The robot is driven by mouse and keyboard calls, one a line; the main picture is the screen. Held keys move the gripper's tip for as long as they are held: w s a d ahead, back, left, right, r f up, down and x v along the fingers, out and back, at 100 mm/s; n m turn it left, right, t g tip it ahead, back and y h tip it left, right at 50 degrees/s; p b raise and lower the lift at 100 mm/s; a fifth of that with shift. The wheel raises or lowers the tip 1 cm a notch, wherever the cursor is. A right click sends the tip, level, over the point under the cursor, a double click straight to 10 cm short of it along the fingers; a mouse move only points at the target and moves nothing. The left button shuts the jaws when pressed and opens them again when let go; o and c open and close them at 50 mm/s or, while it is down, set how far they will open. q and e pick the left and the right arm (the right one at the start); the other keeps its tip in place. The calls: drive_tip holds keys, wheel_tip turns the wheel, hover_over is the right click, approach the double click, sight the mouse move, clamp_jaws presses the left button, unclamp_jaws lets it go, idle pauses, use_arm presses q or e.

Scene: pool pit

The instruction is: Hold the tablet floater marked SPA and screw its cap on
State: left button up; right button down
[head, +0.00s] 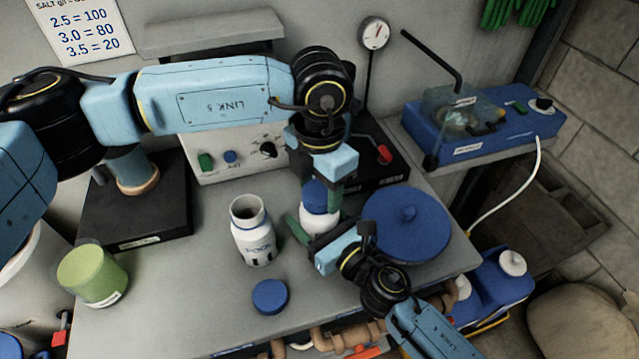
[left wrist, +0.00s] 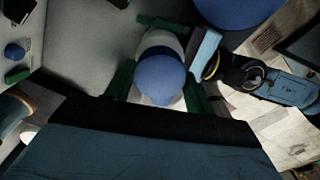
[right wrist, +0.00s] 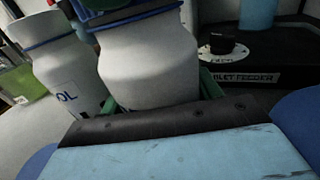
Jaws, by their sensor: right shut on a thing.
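A white floater (head: 318,217) with a blue cap (head: 314,196) on its top stands upright at the middle of the bench; its marking is hidden. My right gripper (head: 318,236) is shut on its body; the body (right wrist: 150,65) fills the middle of the right wrist view. My left gripper (head: 329,188) points down over the cap. In the left wrist view its green fingers stand apart on either side of the cap (left wrist: 161,77). Whether the cap is seated fully cannot be told. A second white floater (head: 252,240), marked POOL, stands open to the left.
A loose blue cap (head: 270,296) lies at the bench front. A big blue disc (head: 408,222) lies to the right, close to my right gripper. A green cup (head: 92,275) stands at the left edge. A control box (head: 235,155) and black bases stand behind.

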sight(313, 204)
use_arm(q)
drive_tip(key=c, duration=0.5)
drive_tip(key=shift+m, duration=0.8)
drive_tip(key=o, duration=1.2)
wheel_tip(313, 204, up, 12)
drive_tip(key=shift+r, duration=0.1)
use_arm(e)
drive_tip(key=shift+r, duration=0.1)
use_arm(q)
drive_tip(key=shift+r+p, duration=1.85)
drive_tip(key=shift+p, duration=0.1)
use_arm(e)
drive_tip(key=shift+r, duration=2)
